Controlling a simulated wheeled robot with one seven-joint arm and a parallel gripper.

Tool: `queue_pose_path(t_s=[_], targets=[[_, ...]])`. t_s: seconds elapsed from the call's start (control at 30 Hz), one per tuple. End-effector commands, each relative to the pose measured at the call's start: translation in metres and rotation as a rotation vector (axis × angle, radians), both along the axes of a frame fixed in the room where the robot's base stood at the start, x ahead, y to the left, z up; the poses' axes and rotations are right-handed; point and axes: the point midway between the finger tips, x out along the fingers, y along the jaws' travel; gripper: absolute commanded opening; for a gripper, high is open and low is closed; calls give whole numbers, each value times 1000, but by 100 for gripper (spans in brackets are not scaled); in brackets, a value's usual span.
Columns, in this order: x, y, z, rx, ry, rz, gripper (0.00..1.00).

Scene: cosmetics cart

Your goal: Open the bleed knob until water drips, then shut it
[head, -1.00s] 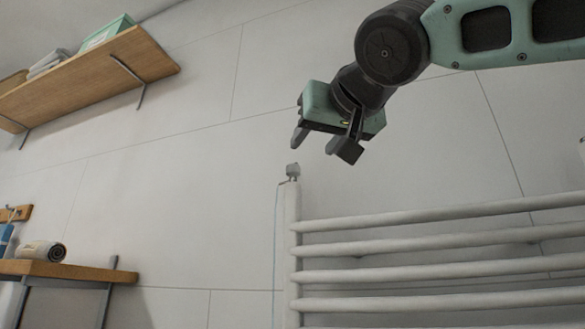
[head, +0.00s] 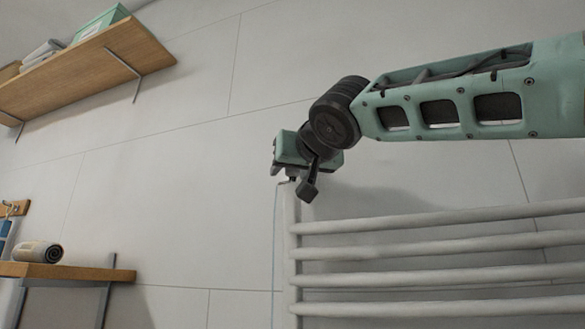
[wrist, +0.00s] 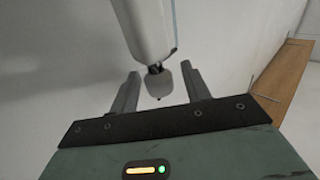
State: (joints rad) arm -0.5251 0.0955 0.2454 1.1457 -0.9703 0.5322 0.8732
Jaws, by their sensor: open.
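The bleed knob (wrist: 158,82) is a small grey piece on the end of the white radiator's upright tube (wrist: 146,28) in the wrist view. It sits between the two fingers of my gripper (wrist: 163,79), with a gap on each side. My gripper is open and not closed on it. In the head view my gripper (head: 291,181) is at the top of the radiator's left upright (head: 291,255). There the gripper mostly hides the knob. No water drop can be made out in either view.
The radiator's horizontal bars (head: 420,222) run to the right below my arm. A wooden shelf (head: 90,65) with a green box (head: 102,24) is high on the left. A lower shelf (head: 80,273) holds a rolled towel (head: 38,252). The wall left of the radiator is clear.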

Motion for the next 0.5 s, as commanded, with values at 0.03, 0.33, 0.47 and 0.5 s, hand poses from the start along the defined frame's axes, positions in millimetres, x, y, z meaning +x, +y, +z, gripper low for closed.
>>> queue_pose_path(t_s=[0.03,0.33,0.47,0.5], targets=[[0,0,0,0,0,0,47],[0,0,0,0,1,-1,3],[-1,0,-1,1,1,-13,4],[-1,1,-1,1,0,-20,4]])
